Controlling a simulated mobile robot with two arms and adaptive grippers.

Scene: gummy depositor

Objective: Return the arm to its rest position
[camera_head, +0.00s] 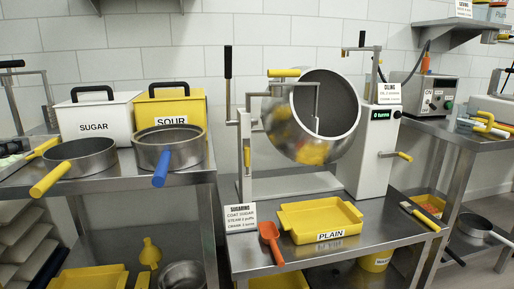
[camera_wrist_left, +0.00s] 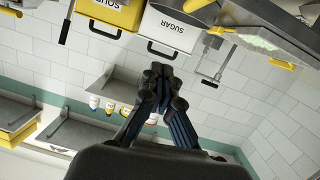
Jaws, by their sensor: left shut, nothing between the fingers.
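My left gripper (camera_wrist_left: 158,72) shows in the left wrist view, with its dark fingers together and nothing between them. The picture is upside down there. The white SUGAR bin (camera_wrist_left: 172,28) and the yellow SOUR bin (camera_wrist_left: 112,14) appear beyond the fingertips, with a visible gap to the fingers. I see neither gripper in the head view. My right gripper is in neither view.
In the head view, the SUGAR bin (camera_head: 97,115), SOUR bin (camera_head: 170,108) and two pans (camera_head: 86,158) (camera_head: 168,148) stand on the left table. A tilted drum (camera_head: 312,117), yellow PLAIN tray (camera_head: 320,222) and orange scoop (camera_head: 270,240) occupy the middle table.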

